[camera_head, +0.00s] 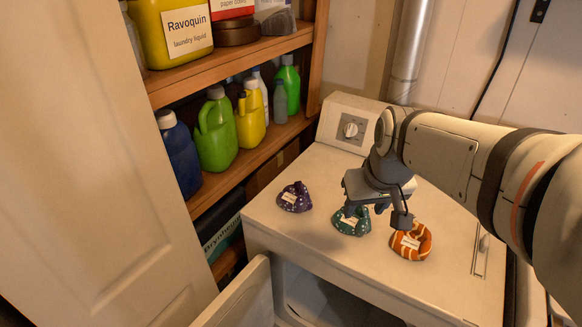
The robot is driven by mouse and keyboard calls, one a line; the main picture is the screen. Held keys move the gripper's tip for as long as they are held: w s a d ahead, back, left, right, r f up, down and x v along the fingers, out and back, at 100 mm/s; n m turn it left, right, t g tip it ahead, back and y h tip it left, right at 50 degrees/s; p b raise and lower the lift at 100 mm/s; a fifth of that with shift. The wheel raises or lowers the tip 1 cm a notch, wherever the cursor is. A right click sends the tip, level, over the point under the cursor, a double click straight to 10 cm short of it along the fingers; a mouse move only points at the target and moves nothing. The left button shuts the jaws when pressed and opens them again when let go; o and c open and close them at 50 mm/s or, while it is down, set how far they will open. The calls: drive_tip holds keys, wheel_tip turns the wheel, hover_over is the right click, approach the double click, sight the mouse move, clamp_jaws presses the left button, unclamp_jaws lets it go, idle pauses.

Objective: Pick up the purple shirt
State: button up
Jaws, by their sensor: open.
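The purple shirt (294,197) lies as a small crumpled bundle with white spots and a pale label on the left of the white machine top. My gripper (374,212) is open and points down to the right of the purple shirt, apart from it. The gripper is over or near a green bundle (351,221) with white dots, and its near parts overlap that bundle in the picture. I cannot tell whether it touches the green bundle.
An orange striped bundle (410,241) lies right of the green one. The white machine (300,239) has a raised control panel (350,125) behind and an open door (242,297) in front. Wooden shelves (233,179) with several bottles stand left. Machine top between purple and green bundles is clear.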

drive_tip(key=w+a+f+n+b, duration=0.1)
drive_tip(key=w+a+f, duration=0.1)
drive_tip(key=w, duration=0.4)
drive_tip(key=w+a+f+n+b, duration=0.1)
drive_tip(key=w+a, duration=0.1)
drive_tip(key=w, duration=0.5)
drive_tip(key=n+y+b, duration=0.1)
drive_tip(key=n+b, duration=0.1)
drive_tip(key=b, duration=0.1)
approach(301, 182)
drive_tip(key=shift+d+f, duration=0.1)
drive_tip(key=shift+f, duration=0.6)
drive_tip(key=shift+w+f, duration=0.4)
drive_tip(key=shift+f, duration=0.25)
drive_tip(key=x, duration=0.2)
drive_tip(key=p+x, duration=0.1)
drive_tip(key=x, duration=0.3)
drive_tip(key=shift+a+f+p, duration=0.15)
drive_tip(key=shift+a+p, duration=0.2)
clamp_jaws()
